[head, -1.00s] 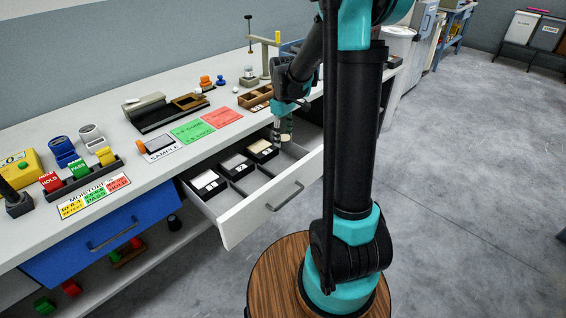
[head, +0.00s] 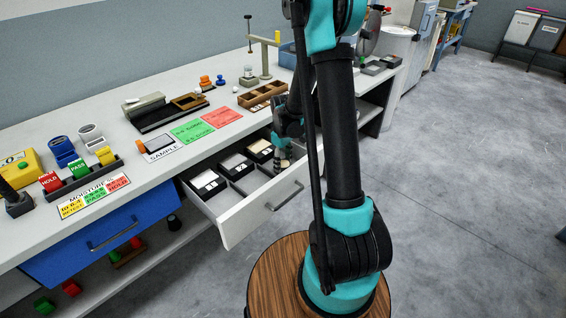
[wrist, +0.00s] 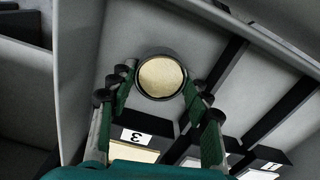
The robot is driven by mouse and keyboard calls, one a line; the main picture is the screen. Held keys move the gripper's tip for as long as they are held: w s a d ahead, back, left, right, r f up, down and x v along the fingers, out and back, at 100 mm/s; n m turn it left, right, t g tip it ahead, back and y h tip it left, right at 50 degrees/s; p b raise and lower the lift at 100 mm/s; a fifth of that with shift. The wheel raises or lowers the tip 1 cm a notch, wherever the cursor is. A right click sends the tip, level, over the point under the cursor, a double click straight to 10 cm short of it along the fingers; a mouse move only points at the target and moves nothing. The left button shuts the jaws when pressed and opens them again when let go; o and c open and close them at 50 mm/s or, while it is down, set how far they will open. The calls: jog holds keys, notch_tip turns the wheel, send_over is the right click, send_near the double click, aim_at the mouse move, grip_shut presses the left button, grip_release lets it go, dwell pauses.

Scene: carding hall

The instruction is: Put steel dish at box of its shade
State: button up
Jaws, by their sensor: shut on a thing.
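My gripper (wrist: 158,88) is shut on the steel dish (wrist: 161,54), a small round dish with a dark rim and cream-coloured contents, seen from above in the wrist view. In the head view my gripper (head: 283,162) is low over the right part of the open drawer, where the dish cannot be made out clearly. Three black boxes stand in the drawer: box 3 (wrist: 133,137), with a cream fill, just behind the gripper in the wrist view; a middle box (head: 235,163); and a left box (head: 207,182) with a pale fill. My fingers partly hide the boxes in the wrist view.
The open white drawer (head: 245,228) has dark dividers and bare floor in front of the boxes. Its walls are close around my gripper. On the bench above are a wooden compartment tray (head: 262,98), a green card (head: 192,131), a red card (head: 222,118) and a SAMPLE card (head: 163,150).

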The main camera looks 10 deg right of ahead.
aim_at(283, 163)
jog(key=o, duration=1.3)
jog(key=shift+f, duration=0.1)
notch_tip(283, 163, up, 12)
jog(key=s+d+m, duration=0.1)
jog(key=s, duration=0.2)
jog(key=s+m+t, duration=0.1)
jog(key=s, duration=0.3)
jog(key=s+d+r+m+t, duration=0.1)
jog(key=s+m, duration=0.1)
jog(key=s, duration=0.2)
jog(key=shift+d, duration=0.3)
jog(key=s+f+m, duration=0.1)
jog(key=s, duration=0.2)
jog(key=s+d+f+m+t, duration=0.1)
jog(key=s+m, duration=0.1)
jog(key=s, duration=0.2)
jog(key=s+f+m+t, duration=0.1)
jog(key=s+m, duration=0.1)
jog(key=s, duration=0.2)
jog(key=shift+s+d+f, duration=0.15)
jog(key=shift+d, duration=0.2)
